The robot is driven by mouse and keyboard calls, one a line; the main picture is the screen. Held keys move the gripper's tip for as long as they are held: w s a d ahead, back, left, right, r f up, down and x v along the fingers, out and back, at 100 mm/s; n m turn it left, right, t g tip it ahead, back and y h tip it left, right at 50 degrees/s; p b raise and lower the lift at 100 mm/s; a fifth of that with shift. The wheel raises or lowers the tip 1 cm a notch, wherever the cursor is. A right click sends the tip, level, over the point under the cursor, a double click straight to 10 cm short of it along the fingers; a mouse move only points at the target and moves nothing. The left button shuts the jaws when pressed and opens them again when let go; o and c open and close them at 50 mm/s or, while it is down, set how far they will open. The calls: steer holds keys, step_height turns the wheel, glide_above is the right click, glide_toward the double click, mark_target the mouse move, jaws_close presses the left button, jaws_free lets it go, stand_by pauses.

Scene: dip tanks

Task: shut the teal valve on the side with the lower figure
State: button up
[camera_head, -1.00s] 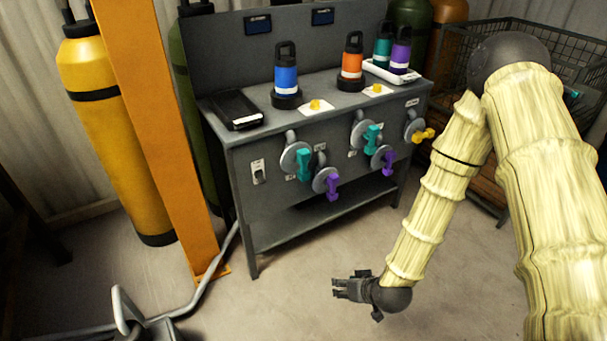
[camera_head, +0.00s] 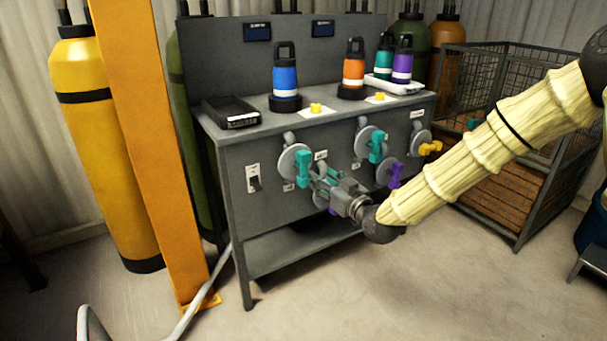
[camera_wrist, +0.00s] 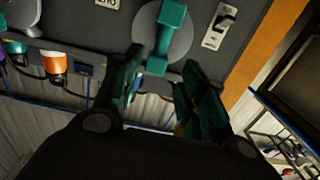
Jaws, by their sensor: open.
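The left teal valve (camera_head: 303,168) is a teal handle on a round grey disc on the bench front, pointing up and down. The right teal valve (camera_head: 376,147) sits on its own disc further right. My gripper (camera_head: 320,178) is open in front of the bench, just right of the left teal valve. In the wrist view, the left teal valve (camera_wrist: 165,35) shows just beyond the open fingers of my gripper (camera_wrist: 158,82), nearer the left finger; I cannot tell if they touch. Two small displays, left (camera_head: 257,27) and right (camera_head: 322,28), have figures too small to read.
A purple valve (camera_head: 388,173) and a yellow valve (camera_head: 430,148) are to the right; another purple valve is mostly behind my gripper. A switch (camera_head: 254,178) is left. An orange post (camera_head: 160,150) stands left, a wire cage (camera_head: 530,170) right. Floor in front is clear.

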mark_target(306, 164)
steer(key=x, duration=0.3)
steer(key=b+x, duration=0.1)
steer(key=x, duration=0.2)
steer(key=b+x, duration=0.1)
steer(key=x, duration=0.2)
steer(key=shift+w+r, duration=0.1)
steer(key=shift+r, duration=0.15)
steer(key=shift+b+x, duration=0.35)
steer(key=shift+x, duration=0.6)
steer(key=shift+r, duration=0.15)
steer(key=c, duration=0.7)
